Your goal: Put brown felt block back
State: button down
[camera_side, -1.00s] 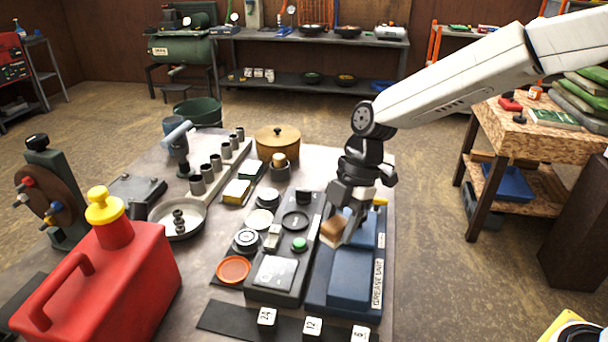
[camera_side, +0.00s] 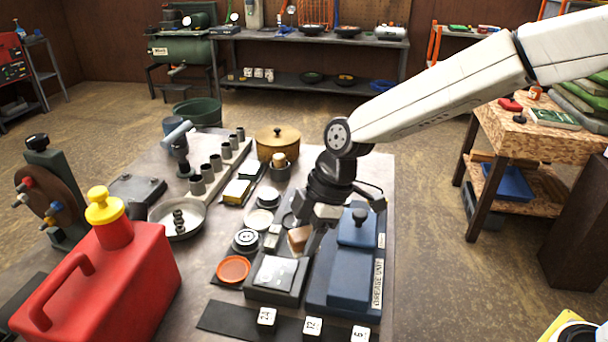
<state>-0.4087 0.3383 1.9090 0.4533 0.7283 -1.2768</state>
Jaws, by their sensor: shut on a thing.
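My gripper (camera_side: 308,236) is shut on the brown felt block (camera_side: 299,238). It holds the block tilted above the dark grey panel (camera_side: 275,293), just behind the silvery plate (camera_side: 276,272) on it. The gripper hides part of the panel, and the green button is not visible now. The blue grease unit (camera_side: 348,285) stands to the right of the gripper, with a dark knob on its rear part. I cannot tell whether the block touches the panel.
Left of the panel are an orange-red dish (camera_side: 233,269), a black-and-white round dial (camera_side: 246,241) and several lids. Yellow-and-white blocks (camera_side: 237,191) lie farther back. A red fuel can (camera_side: 105,280) stands front left. Number tags line a black strip (camera_side: 232,320) in front.

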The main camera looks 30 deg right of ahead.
aim_at(291, 238)
jog(key=shift+w+a+m+t, duration=0.15)
jog(key=shift+a+m+t, duration=0.35)
jog(key=shift+a+m, duration=0.8)
jog(key=shift+w+a, duration=0.1)
jog(key=shift+a, duration=0.1)
jog(key=shift+n, duration=0.3)
jog(key=w+a+f, duration=0.1)
jog(key=w, duration=0.1)
jog(key=w+a+f, duration=0.1)
jog(key=w+f, duration=0.1)
jog(key=w, duration=0.1)
jog(key=w+a+f, duration=0.1)
jog(key=w+a, duration=0.1)
jog(key=w, duration=0.1)
jog(key=shift+w+f, duration=0.1)
jog(key=shift+f, duration=0.15)
jog(key=shift+w+a+f, duration=0.35)
jog(key=shift+w+f, duration=0.25)
jog(key=shift+f, duration=0.2)
jog(key=shift+w+a+f, duration=0.3)
jog(key=shift+w+f, duration=0.35)
jog(key=shift+f, duration=0.2)
jog(key=shift+w+a+f, duration=0.35)
jog(key=shift+w+f, duration=0.25)
jog(key=shift+f, duration=0.2)
jog(key=shift+w+a+f, duration=0.1)
jog(key=shift+w+f, duration=0.15)
jog(key=shift+f, duration=1.6)
